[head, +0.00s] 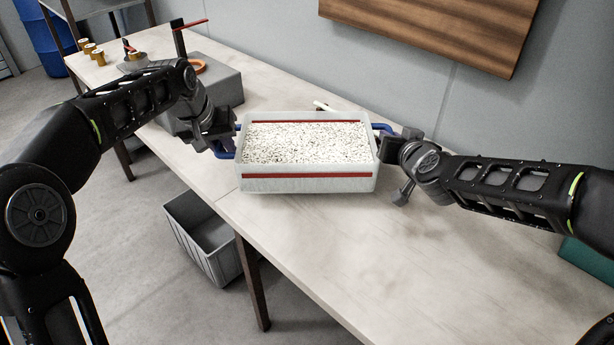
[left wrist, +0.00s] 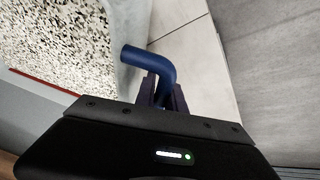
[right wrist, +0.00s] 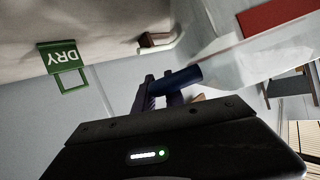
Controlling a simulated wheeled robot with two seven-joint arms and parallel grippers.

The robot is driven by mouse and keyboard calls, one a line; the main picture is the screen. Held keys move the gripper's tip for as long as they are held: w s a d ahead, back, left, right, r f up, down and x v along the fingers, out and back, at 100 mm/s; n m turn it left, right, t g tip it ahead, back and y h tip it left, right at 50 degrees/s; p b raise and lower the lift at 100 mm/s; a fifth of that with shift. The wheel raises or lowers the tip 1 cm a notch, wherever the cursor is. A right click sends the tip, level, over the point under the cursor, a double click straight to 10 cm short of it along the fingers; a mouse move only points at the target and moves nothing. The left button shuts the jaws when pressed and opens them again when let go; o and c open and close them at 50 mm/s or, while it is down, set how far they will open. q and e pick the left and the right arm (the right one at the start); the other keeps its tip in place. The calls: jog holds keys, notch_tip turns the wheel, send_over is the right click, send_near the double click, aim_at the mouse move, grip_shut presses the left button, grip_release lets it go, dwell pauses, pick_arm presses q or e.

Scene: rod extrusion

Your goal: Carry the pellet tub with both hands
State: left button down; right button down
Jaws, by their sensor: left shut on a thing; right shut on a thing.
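The pellet tub (head: 308,185) is a pale translucent box with red stripes and blue side handles, filled with speckled white pellets (head: 305,142). It appears level at the table in the head view; I cannot tell whether its base touches the top. My left gripper (head: 228,146) is shut on the left blue handle, which also shows in the left wrist view (left wrist: 150,60). My right gripper (head: 388,146) is shut on the right blue handle, seen in the right wrist view (right wrist: 180,80). The fingertips are partly hidden by the handles and gripper bodies.
A long pale table (head: 300,240) runs diagonally, its front right clear. A grey machine block (head: 215,95) with an orange ring stands behind my left arm. A grey bin (head: 205,240) sits on the floor. A green DRY tag (right wrist: 60,60) shows in the right wrist view.

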pick_arm(q)
jog(key=shift+f, duration=0.1)
dwell(0.5)
